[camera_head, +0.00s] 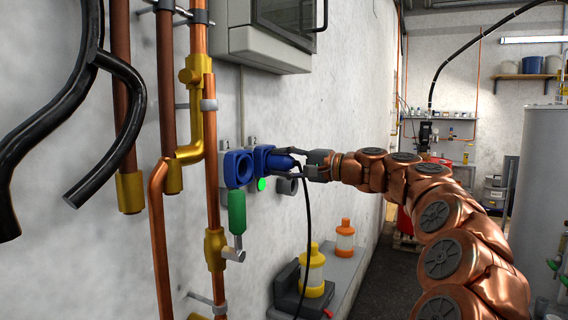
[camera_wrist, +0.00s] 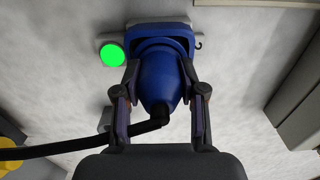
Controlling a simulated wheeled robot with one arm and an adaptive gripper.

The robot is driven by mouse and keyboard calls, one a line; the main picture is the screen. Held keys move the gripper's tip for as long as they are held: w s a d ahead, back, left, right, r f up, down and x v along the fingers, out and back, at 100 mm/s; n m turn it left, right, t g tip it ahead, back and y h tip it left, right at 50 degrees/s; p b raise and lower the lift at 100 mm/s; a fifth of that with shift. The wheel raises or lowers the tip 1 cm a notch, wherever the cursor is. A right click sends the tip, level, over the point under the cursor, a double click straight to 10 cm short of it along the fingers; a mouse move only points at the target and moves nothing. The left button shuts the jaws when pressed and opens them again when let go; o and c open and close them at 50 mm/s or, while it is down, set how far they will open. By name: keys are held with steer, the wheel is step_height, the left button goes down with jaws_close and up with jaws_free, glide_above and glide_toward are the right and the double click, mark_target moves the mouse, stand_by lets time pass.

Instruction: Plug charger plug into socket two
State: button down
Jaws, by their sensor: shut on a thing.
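The blue charger plug (camera_head: 281,161) is at socket two (camera_head: 262,158), the blue wall socket under the label 2. My gripper (camera_head: 297,163) is shut on the plug's body from both sides. In the wrist view the plug (camera_wrist: 160,82) lies between the fingers of my gripper (camera_wrist: 160,70), its front end up against the blue socket housing (camera_wrist: 161,30) with no clear gap. The mating faces and pins are hidden. A black cable (camera_head: 307,205) hangs from the plug's rear.
A round green light (camera_wrist: 112,54) glows beside socket two. A grey round fitting (camera_head: 287,186) is on the wall below the plug. Copper pipes (camera_head: 211,150) run at left. A grey cabinet (camera_head: 262,45) hangs above. Yellow (camera_head: 312,270) and orange (camera_head: 345,236) bottles stand below.

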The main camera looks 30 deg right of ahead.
steer(key=c, duration=0.6)
jaws_free()
steer(key=v, duration=1.2)
steer(key=shift+w, duration=0.1)
